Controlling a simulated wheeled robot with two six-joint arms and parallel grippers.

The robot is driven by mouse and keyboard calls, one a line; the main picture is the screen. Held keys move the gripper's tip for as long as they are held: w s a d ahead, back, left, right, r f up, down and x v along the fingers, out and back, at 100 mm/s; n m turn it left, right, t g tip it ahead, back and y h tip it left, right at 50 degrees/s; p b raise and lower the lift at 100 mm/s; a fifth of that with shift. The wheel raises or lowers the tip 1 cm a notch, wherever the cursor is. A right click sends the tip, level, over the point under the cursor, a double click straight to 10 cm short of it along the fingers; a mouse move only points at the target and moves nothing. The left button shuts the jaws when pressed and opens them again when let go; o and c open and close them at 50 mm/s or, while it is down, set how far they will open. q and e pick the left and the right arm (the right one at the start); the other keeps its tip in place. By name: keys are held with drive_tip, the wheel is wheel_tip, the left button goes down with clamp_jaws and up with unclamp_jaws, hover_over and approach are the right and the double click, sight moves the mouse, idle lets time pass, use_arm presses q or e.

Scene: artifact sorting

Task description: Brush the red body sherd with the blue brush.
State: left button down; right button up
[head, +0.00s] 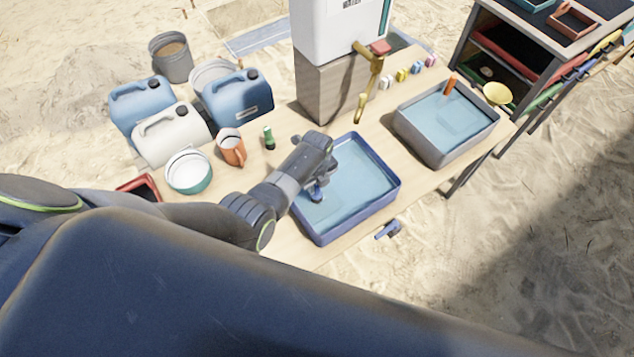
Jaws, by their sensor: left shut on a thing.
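My left gripper (318,192) reaches in from the left and points down over the near left part of the blue-rimmed tray (393,186), which holds pale blue water. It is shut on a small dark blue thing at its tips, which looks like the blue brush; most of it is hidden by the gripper. I cannot make out the red body sherd; it may be hidden under the gripper or my arm. My right gripper is not in view.
A white tank (335,30) with a brass tap (368,80) stands behind. A blue fitting (388,230) is at the front edge.

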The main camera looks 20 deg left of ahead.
use_arm(q)
drive_tip(key=shift+w+d, duration=0.45)
drive_tip(key=shift+w, duration=0.05)
drive_tip(key=shift+s+a+p, duration=0.35)
drive_tip(key=shift+s+a, duration=0.25)
drive_tip(key=shift+s, duration=0.1)
drive_tip(key=shift+w+d+r, duration=0.1)
drive_tip(key=shift+r, duration=4.45)
